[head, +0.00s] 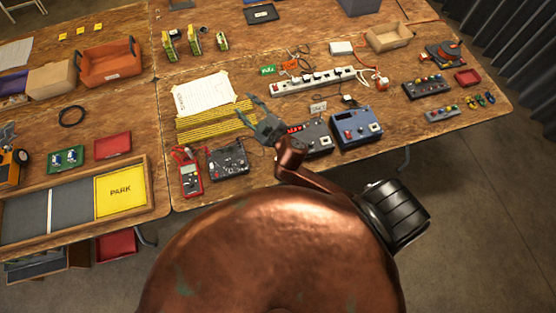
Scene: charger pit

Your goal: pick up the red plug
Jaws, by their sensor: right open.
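A white power strip (314,82) lies on the wooden workbench with several dark plugs or adapters in it. A small red-orange piece (382,84), which looks like the red plug, is at the strip's right end beside a white cable. It is too small to tell whether it sits in a socket. My right gripper (246,106) is open and empty, over the bench to the left of and nearer than the strip, beside the yellow-striped area. My left gripper is not in view.
A grey device with a red display (315,138) and a blue box (356,128) stand in front of the strip. A red multimeter (188,173) and a black device (228,160) lie near the front edge. A paper sheet (203,93) lies left of the strip.

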